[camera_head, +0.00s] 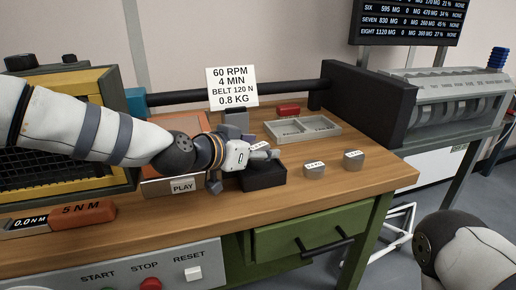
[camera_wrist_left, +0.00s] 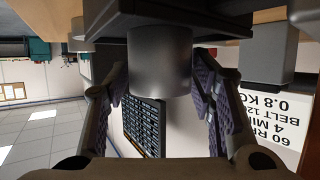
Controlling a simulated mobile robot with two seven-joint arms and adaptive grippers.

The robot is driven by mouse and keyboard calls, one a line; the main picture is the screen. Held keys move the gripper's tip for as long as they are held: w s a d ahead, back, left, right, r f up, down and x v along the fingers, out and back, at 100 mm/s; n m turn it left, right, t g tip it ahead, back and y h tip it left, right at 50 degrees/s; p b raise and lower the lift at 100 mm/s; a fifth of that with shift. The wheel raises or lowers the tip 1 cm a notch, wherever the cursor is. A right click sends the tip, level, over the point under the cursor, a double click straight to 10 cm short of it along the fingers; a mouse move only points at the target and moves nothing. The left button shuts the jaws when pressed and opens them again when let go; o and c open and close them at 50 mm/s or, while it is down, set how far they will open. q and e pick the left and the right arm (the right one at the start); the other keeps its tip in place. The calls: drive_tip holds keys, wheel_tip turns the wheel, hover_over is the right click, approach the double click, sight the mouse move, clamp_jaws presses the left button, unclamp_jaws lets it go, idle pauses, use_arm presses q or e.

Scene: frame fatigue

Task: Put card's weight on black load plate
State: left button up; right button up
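The black load plate (camera_head: 264,178) is a dark block on the wooden bench. A grey cylindrical weight (camera_head: 262,154) with a small unreadable label is at its top, partly hidden by my left gripper (camera_head: 252,157). In the upside-down left wrist view, the weight (camera_wrist_left: 160,62) meets the dark plate (camera_wrist_left: 200,22). The left gripper's fingers (camera_wrist_left: 160,100) are on either side of the weight, with gaps to it. The white card (camera_head: 232,87) reads 60 RPM, 4 MIN, BELT 120 N, 0.8 KG. My right gripper is out of view.
Two other grey weights (camera_head: 315,171) (camera_head: 353,161) stand right of the plate. Behind are a grey divided tray (camera_head: 303,129) and a red object (camera_head: 288,109).

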use_arm(q)
drive_tip(key=shift+r, duration=0.25)
drive_tip(key=p+v, duration=0.2)
drive_tip(key=v, duration=1)
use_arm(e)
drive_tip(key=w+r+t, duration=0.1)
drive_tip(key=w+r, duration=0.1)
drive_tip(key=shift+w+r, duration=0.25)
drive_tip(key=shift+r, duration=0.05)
